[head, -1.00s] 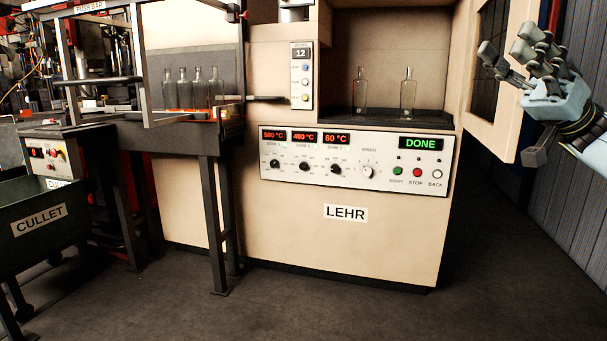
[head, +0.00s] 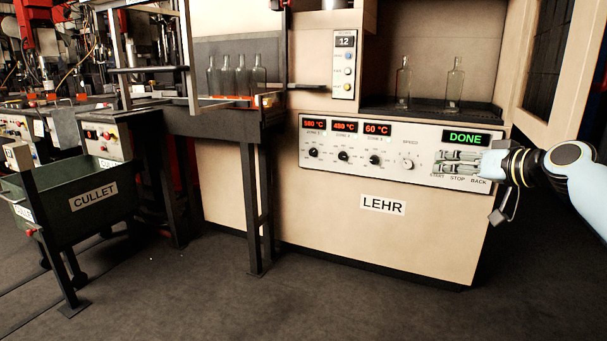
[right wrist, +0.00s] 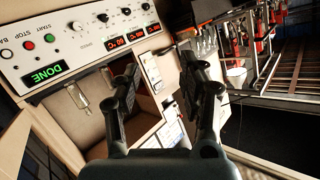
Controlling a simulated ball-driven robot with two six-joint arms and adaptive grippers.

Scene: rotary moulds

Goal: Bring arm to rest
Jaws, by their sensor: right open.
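My right gripper (head: 458,160) is open and empty. In the head view it reaches in from the right across the lower right of the control panel, hiding part of the button row. In the right wrist view, its two dark fingers (right wrist: 160,62) stand apart with nothing between them. My left gripper is not in view.
The LEHR (head: 385,240) has a lit panel (head: 340,165) reading DONE. Two clear bottles (head: 403,83) (head: 454,86) stand in its opening. Several bottles (head: 240,78) stand on the left machine. A green CULLET bin (head: 92,215) is at lower left. The front floor is clear.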

